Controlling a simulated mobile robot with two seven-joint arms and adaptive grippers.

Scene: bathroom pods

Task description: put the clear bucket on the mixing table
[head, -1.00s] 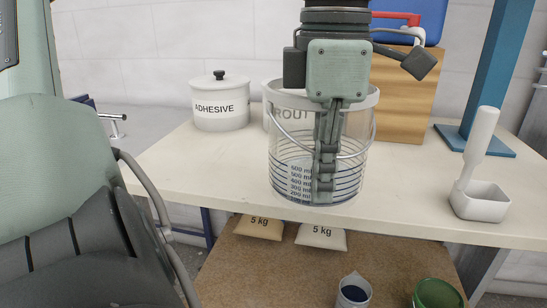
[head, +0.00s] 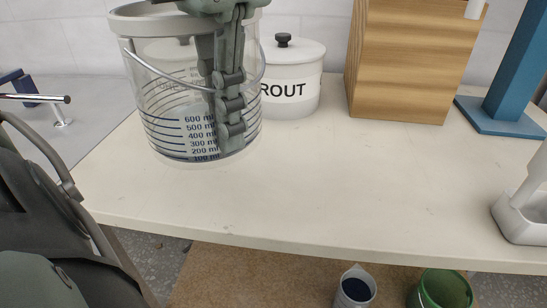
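The clear bucket (head: 168,112) has a pale rim, a wire handle and blue measuring lines. It is upright, at the left part of the white table (head: 330,185) in the head view.
A white grout jar (head: 290,92) stands right of the bucket, and another jar shows through it. A wooden block (head: 410,60), blue post (head: 505,95) and white scoop-like tool (head: 527,215) stand farther right. A beaker (head: 354,287) and green cup (head: 443,290) are below. The table's middle is clear.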

